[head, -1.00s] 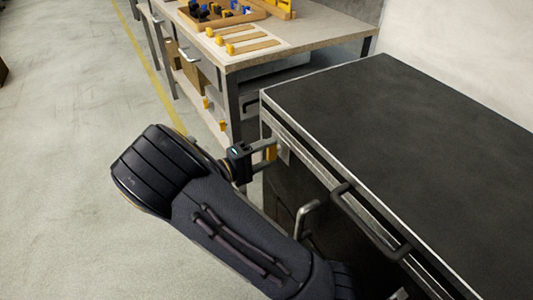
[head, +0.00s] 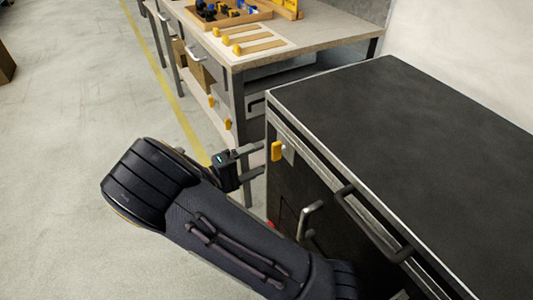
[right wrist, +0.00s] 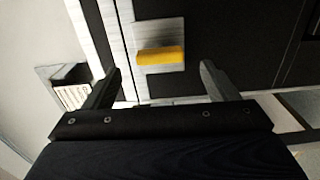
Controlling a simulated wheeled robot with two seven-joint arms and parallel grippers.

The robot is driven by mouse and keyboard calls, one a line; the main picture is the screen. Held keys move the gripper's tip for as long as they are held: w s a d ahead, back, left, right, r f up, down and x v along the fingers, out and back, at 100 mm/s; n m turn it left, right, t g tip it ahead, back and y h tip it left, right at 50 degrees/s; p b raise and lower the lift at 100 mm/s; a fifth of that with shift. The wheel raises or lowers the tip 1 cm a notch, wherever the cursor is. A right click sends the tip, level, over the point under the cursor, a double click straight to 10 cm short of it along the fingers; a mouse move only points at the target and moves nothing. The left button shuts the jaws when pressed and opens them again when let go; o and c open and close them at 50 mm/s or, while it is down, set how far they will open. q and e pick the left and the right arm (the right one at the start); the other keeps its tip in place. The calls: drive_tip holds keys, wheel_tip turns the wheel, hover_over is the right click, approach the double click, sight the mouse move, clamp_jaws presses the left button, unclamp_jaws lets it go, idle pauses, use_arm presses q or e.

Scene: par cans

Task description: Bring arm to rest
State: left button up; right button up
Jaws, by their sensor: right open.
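My right gripper (head: 252,161) is open and empty in the head view, beside the near left corner of the dark-topped cabinet. A yellow knob (head: 277,151) on a pale plate sits on the cabinet's front, just right of the fingertips and apart from them. In the right wrist view the same yellow knob (right wrist: 160,55) shows beyond and between the two spread fingers of my right gripper (right wrist: 160,78). My right arm reaches across the lower middle of the head view. My left gripper is not in view.
The dark cabinet (head: 400,120) fills the right, with bar handles (head: 310,218) on its front. A workbench (head: 330,35) behind it holds a wooden tray (head: 235,14) of parts and several yellow-handled tools.

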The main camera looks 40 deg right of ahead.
drive_tip(key=a, duration=0.2)
drive_tip(key=shift+w+a, duration=0.15)
drive_tip(key=shift+a, duration=0.15)
drive_tip(key=s+d+f+g+y, duration=0.2)
drive_tip(key=s+f+g+y, duration=0.1)
drive_tip(key=s+y, duration=0.75)
drive_tip(key=s+a+r+t+y, duration=0.8)
drive_tip(key=s+r+t+y, duration=0.1)
drive_tip(key=t+y, duration=0.2)
wheel_tip(320, 180, up, 26)
drive_tip(key=p, duration=2.7)
drive_tip(key=shift+r+g, duration=0.15)
drive_tip(key=shift+g, duration=0.15)
